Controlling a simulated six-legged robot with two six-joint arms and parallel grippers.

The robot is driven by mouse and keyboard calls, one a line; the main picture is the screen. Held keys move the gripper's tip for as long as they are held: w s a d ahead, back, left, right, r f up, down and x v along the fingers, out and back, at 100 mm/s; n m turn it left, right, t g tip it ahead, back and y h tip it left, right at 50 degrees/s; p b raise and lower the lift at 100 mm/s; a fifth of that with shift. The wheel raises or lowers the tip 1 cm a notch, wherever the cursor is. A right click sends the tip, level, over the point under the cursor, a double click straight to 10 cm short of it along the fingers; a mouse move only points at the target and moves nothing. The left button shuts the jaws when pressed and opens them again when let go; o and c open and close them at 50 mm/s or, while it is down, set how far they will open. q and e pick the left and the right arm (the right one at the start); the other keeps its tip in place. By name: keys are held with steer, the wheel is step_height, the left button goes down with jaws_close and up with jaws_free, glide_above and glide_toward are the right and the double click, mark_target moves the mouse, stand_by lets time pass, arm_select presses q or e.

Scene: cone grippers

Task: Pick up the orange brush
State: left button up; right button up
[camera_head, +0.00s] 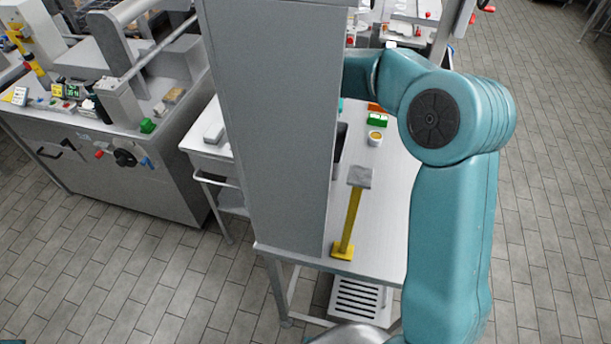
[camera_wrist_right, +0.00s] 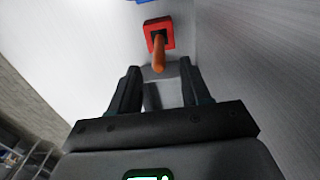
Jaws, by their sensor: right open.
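In the right wrist view, an orange handle (camera_wrist_right: 158,55), which looks like the orange brush, sticks out of a red square holder (camera_wrist_right: 160,25) with a dark opening. Bristles are not visible. My right gripper (camera_wrist_right: 158,70) is open and empty. Its two dark fingers point toward the holder, and the near end of the handle shows just ahead of the gap between the fingertips; I cannot tell the exact distance. In the head view, the right gripper is hidden. My left gripper shows in neither view.
In the head view, a tall grey panel (camera_head: 275,130) stands on the white table (camera_head: 385,220). A green block (camera_head: 377,119) and small yellow-topped cup (camera_head: 375,138) sit farther back. A machine (camera_head: 110,150) stands left.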

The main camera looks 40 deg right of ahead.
steer(key=shift+s+d+f, duration=0.1)
steer(key=shift+f, duration=0.3)
steer(key=shift+s+f, duration=0.15)
steer(key=f+p, duration=0.1)
steer(key=f, duration=0.4)
steer(key=shift+w+p, duration=0.2)
steer(key=shift+p, duration=0.15)
steer(key=shift+s+a, duration=0.15)
steer(key=shift+a, duration=0.05)
steer(key=shift+d, duration=0.1)
jaws_close()
